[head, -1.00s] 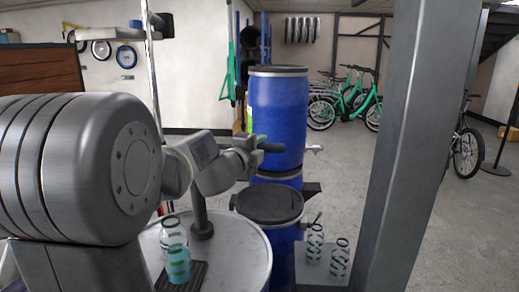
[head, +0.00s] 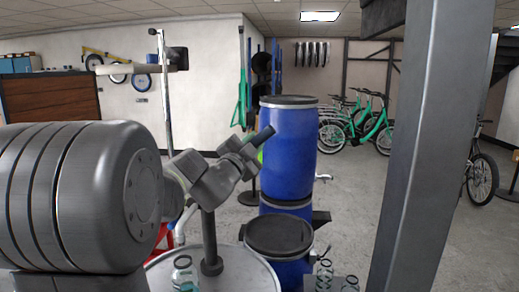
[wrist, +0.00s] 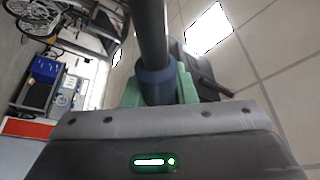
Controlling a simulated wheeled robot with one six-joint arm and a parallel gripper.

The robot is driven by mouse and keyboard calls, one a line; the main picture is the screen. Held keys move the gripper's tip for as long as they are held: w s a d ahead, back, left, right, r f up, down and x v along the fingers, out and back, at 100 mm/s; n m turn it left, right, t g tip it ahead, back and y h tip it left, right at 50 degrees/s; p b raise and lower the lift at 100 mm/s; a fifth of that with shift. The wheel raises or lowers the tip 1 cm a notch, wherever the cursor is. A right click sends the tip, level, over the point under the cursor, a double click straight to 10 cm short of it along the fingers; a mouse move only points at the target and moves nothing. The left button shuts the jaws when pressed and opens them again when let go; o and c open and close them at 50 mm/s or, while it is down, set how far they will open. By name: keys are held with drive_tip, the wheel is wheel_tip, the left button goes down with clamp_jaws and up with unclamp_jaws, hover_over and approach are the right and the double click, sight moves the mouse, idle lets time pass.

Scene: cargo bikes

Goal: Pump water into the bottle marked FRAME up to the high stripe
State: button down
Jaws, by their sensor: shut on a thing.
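My gripper (head: 247,146) is shut on the dark pump handle (head: 264,133), whose end sticks out up and to the right. In the wrist view the dark rod (wrist: 152,35) with a blue collar passes between the green finger pads. A dark post (head: 209,240) rises from the pale round drum top (head: 240,276) below my gripper. A clear bottle (head: 182,265) stands on that top at the lower left, cut off by the picture's bottom edge. Its marking, stripes and water level cannot be read.
Blue barrels stand right of my gripper: a tall one (head: 288,150) and a dark-lidded one (head: 279,236) in front. More striped bottles (head: 325,274) show at the bottom. A grey post (head: 425,150) blocks the right. Green bikes (head: 372,130) stand behind.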

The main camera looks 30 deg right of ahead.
drive_tip(key=shift+w+a+r+n, duration=0.2)
drive_tip(key=shift+r+n, duration=0.1)
drive_tip(key=shift+r, duration=0.15)
drive_tip(key=c, duration=1.2)
unclamp_jaws()
drive_tip(key=shift+o, duration=0.2)
drive_tip(key=shift+f, duration=0.1)
drive_tip(key=shift+a+f, duration=0.1)
drive_tip(key=shift+a, duration=0.1)
drive_tip(key=b+v, duration=0.2)
drive_tip(key=v, duration=1.1)
drive_tip(key=shift+a, duration=0.15)
drive_tip(key=shift+s+f, duration=0.15)
